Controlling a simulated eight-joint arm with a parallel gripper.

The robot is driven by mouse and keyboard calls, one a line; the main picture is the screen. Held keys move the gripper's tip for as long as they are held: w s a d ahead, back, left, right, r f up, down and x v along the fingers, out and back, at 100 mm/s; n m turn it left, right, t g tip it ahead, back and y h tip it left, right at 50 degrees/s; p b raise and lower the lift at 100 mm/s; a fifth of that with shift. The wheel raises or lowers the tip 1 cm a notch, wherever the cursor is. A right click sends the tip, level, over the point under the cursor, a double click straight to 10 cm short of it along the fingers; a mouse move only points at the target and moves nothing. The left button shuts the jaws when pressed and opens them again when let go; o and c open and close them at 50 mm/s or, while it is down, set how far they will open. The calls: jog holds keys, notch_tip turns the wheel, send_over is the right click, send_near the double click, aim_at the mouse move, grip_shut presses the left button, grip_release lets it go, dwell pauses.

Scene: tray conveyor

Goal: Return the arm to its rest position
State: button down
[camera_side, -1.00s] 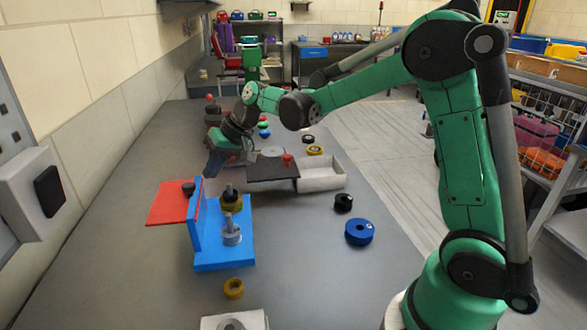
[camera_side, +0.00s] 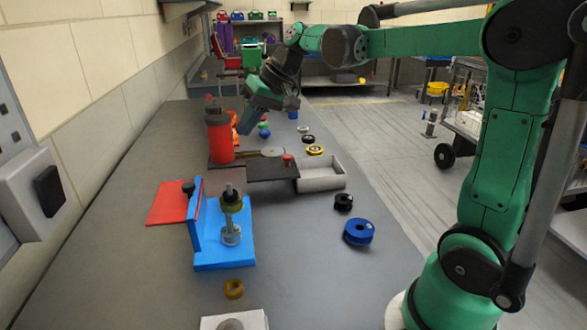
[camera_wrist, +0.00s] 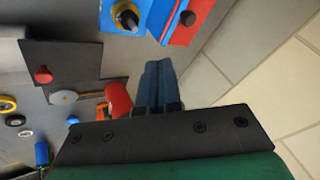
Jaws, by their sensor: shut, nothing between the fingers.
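My gripper (camera_side: 245,124) hangs above the far part of the grey bench, tilted down, with its fingers together and nothing held. In the wrist view its blue-grey fingers (camera_wrist: 158,84) lie side by side with no gap. A red cylinder (camera_side: 219,140) with a dark top stands on the bench, left of and nearer than the gripper in the side view; it also shows left of the fingers in the wrist view (camera_wrist: 118,101). I cannot see contact between them.
A blue fixture (camera_side: 226,262) with a red plate (camera_side: 168,203) stands nearer on the bench. A dark plate with a red knob (camera_side: 272,172) and a white tray (camera_side: 322,184) lie mid-bench. A blue ring (camera_side: 358,232) is at right. The wall borders the left; air above is clear.

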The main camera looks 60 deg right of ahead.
jog(key=s+a+f+n+h, duration=0.1)
jog(key=s+a+f+h, duration=0.1)
jog(key=s, duration=0.4)
jog(key=s+a+f+n+t+h, duration=0.1)
jog(key=s+a+f, duration=0.3)
jog(key=s+f, duration=0.1)
jog(key=shift+s+a+n+h, duration=0.3)
jog(key=shift+s+h, duration=0.1)
jog(key=shift+s, duration=0.15)
